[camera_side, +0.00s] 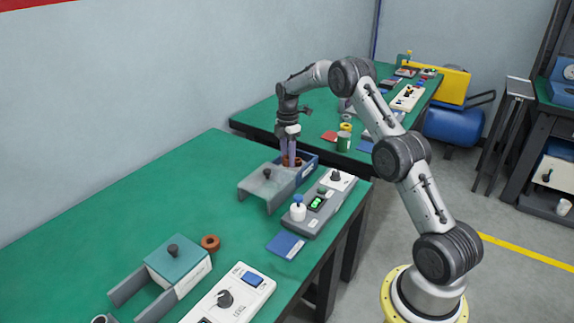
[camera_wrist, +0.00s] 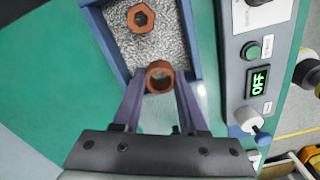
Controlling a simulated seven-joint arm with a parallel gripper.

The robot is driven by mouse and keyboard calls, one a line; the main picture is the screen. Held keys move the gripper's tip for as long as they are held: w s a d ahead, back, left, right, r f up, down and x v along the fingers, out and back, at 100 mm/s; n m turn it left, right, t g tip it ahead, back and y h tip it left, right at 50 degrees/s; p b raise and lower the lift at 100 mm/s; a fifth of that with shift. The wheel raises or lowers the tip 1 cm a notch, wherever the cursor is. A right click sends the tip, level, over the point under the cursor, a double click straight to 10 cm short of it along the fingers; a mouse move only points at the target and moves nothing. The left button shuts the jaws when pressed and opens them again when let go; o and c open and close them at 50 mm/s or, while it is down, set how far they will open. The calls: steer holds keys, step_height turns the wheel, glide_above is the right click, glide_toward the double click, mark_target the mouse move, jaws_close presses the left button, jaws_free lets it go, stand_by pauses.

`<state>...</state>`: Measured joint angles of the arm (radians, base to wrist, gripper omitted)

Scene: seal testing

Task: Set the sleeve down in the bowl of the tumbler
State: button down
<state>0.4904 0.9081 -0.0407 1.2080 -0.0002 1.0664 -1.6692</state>
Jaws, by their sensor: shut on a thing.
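My gripper (camera_side: 291,164) is shut on the sleeve (camera_wrist: 160,90), a short copper-brown ring whose opening faces the wrist camera. The gripper's purple fingers (camera_wrist: 160,78) point down at the tumbler, a blue-walled box (camera_wrist: 189,35). Its bowl holds grey speckled grit (camera_wrist: 172,32). A copper-brown nut with a hexagonal hole (camera_wrist: 141,18) lies on the grit. The sleeve appears over the near end of the bowl. I cannot tell whether it touches the grit. In the side view the fingers hide part of the blue box (camera_side: 309,162).
A grey cover with a dark knob (camera_side: 256,184) stands beside the bowl. A control box (camera_wrist: 236,75) with a green button and an "OFF" display lies along the other side, with a white blue-topped knob (camera_side: 298,208). Another brown ring (camera_side: 210,242) lies on the green table.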

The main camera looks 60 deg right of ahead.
mark_target(287, 164)
steer(key=shift+w+d+f, duration=0.1)
steer(key=shift+w+f, duration=0.05)
steer(key=shift+f, duration=0.05)
steer(key=shift+w+f, duration=0.1)
steer(key=shift+f, duration=1.5)
steer(key=shift+f, duration=0.1)
steer(key=shift+c, duration=2.2)
jaws_free()
